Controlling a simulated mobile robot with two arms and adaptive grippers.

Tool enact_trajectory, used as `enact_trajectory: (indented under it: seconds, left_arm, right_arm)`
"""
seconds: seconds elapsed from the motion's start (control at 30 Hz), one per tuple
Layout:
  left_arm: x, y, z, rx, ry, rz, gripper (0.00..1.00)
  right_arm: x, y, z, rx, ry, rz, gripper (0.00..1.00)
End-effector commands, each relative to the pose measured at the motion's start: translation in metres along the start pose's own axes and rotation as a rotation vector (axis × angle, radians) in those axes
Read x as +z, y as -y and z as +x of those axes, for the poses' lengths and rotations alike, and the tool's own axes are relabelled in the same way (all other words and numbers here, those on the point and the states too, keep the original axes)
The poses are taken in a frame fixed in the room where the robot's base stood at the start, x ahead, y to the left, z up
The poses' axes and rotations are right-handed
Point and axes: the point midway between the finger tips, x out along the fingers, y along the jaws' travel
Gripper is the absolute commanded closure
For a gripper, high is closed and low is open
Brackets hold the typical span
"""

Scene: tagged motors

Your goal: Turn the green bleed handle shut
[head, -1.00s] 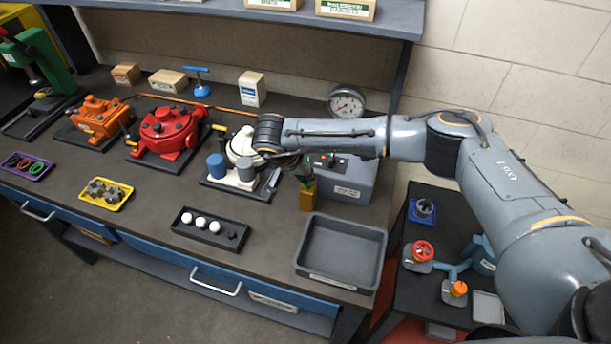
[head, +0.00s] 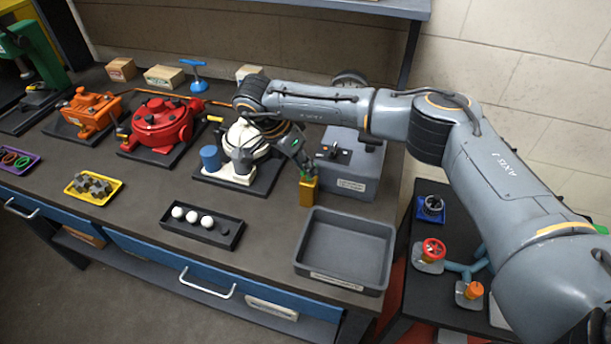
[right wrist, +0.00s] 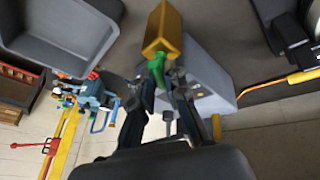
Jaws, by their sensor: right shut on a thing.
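The bleed valve is a small brass block (head: 309,190) standing on the bench between the white motor and the grey box in the head view. It also shows in the right wrist view (right wrist: 163,30). Its green handle (right wrist: 157,68) sits at the near end of the block in the right wrist view. My right gripper (right wrist: 160,82) is shut on the green handle, with a dark finger on each side. In the head view my right gripper (head: 301,164) reaches down to the top of the block and mostly hides the handle. My left gripper is not in view.
The white motor (head: 240,150) stands just left of the valve and the grey switch box (head: 350,172) just right. An empty grey tray (head: 345,250) lies in front. A black tray with white balls (head: 202,226) lies front left. The gauge behind is partly hidden by my arm.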

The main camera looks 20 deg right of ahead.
Motion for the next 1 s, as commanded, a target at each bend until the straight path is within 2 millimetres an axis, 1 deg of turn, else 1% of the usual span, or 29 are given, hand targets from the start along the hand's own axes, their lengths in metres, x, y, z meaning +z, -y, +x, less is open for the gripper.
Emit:
enact_trajectory:
  seconds: [0.03,0.2,0.4,0.7,1.0]
  left_arm:
    - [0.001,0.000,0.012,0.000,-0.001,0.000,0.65]
    - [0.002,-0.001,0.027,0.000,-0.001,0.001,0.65]
    - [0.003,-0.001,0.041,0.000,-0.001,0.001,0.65]
    - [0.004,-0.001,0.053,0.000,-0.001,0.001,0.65]
    - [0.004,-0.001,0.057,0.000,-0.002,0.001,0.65]
  right_arm:
    - [0.001,0.002,0.005,0.018,0.007,0.045,1.00]
    - [0.000,0.003,0.004,0.078,0.039,0.191,1.00]
    - [-0.002,0.003,0.003,0.149,0.077,0.363,1.00]
    - [-0.004,0.003,0.002,0.256,0.131,0.614,1.00]
    - [-0.006,0.004,0.002,0.336,0.174,0.809,1.00]
